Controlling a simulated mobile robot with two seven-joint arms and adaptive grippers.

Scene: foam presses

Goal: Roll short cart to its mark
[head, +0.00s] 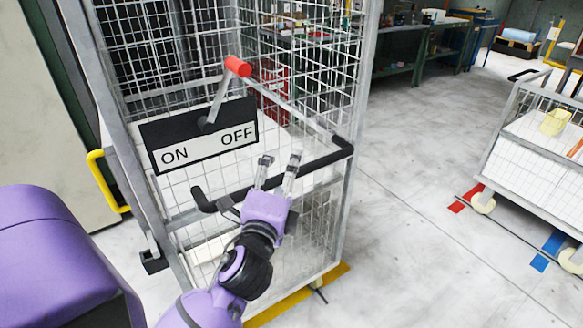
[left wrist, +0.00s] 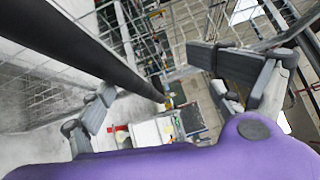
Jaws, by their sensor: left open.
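The short cart is most likely the low mesh cart (head: 535,155) at the right of the head view, with white panels, pale wheels and a black handle (head: 522,75). Red tape (head: 465,197) and blue tape (head: 548,250) lie on the floor by its wheels. My left gripper (head: 279,160) is open at the black handle bar (head: 322,155) of a tall mesh cart (head: 345,130). In the left wrist view the dark bar (left wrist: 85,45) runs toward the space between the open fingers (left wrist: 150,75); I cannot tell whether they touch. My right gripper is out of view.
An ON/OFF plate (head: 170,135) with a red-knobbed lever (head: 238,67) shows at the tall cart's front. Yellow tape (head: 335,272) lies under that cart. A yellow handle (head: 97,168) is at left. Green benches (head: 425,40) stand behind. Floor between the carts is clear.

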